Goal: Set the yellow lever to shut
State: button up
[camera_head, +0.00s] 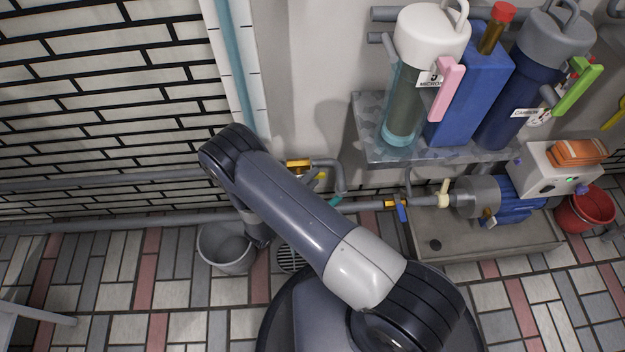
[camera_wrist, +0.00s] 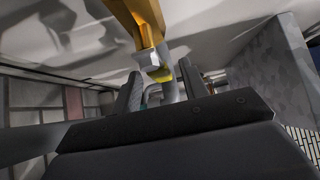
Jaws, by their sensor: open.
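A brass valve (camera_head: 298,164) sits on the grey pipework low on the wall, with a small yellow lever (camera_head: 322,175) beside it, partly hidden by my arm. In the wrist view the brass valve body (camera_wrist: 141,18) comes down from the top, and the yellow lever (camera_wrist: 161,74) shows just beyond its pale end. My gripper (camera_wrist: 163,90) is open, and its two fingers stand either side of the lever in that picture. I see no contact, and the depth gap is unclear. In the head view my gripper (camera_head: 257,236) is mostly hidden by the arm, near the grey bucket.
A grey bucket (camera_head: 226,250) and a floor drain (camera_head: 289,259) lie below the pipes. A blue-handled valve (camera_head: 401,210) and a pump (camera_head: 482,197) are to the right. A shelf (camera_head: 372,146) holds filter housings above. Another yellow piece (camera_head: 616,115) shows at the right edge.

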jog(key=shift+w+d, duration=0.15)
jog(key=shift+w, duration=0.05)
jog(key=shift+c, duration=0.5)
grip_shut()
